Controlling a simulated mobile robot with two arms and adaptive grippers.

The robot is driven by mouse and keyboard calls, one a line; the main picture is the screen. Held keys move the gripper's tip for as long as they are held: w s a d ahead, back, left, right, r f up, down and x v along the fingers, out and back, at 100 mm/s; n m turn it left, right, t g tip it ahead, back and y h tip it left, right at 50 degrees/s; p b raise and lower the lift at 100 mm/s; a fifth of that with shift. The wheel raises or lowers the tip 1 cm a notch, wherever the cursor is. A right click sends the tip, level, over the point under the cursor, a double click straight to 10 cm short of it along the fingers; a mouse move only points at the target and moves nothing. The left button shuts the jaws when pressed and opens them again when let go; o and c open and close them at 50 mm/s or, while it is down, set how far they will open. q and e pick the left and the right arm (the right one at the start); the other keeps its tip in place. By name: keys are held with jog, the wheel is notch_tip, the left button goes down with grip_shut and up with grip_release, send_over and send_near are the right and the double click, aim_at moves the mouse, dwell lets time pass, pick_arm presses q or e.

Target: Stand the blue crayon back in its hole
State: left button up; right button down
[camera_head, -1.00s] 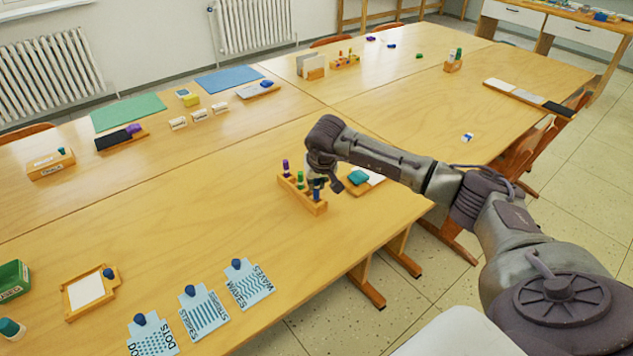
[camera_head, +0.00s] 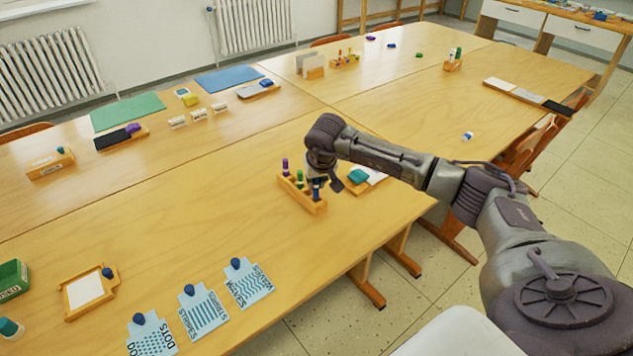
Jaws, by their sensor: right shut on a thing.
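The wooden crayon block (camera_head: 295,196) stands on the near table. A purple crayon (camera_head: 285,166) and a green crayon (camera_head: 300,178) stand upright in it. My right gripper (camera_head: 316,182) points down over the block's near right end. It is shut on the blue crayon (camera_head: 316,194), which is upright over that end. The gripper hides the crayon's upper part. I cannot tell from here how deep its lower end sits in the hole. My left gripper is not in view.
A tray with a teal thing (camera_head: 358,176) and white paper lies just right of the block. Blue pattern cards (camera_head: 248,284) with knobs and a framed white sheet (camera_head: 86,291) lie nearer, to the left. The tabletop left of the block is clear.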

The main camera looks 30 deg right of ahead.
jog(key=shift+f+b, duration=1.35)
jog(key=shift+f, duration=0.1)
dwell(2.1)
jog(key=c, duration=1.1)
grip_release()
jog(key=shift+o, duration=0.2)
jog(key=shift+o, duration=1.3)
jog(key=shift+r, duration=0.1)
jog(key=shift+r+p, duration=2)
jog(key=shift+r, duration=0.95)
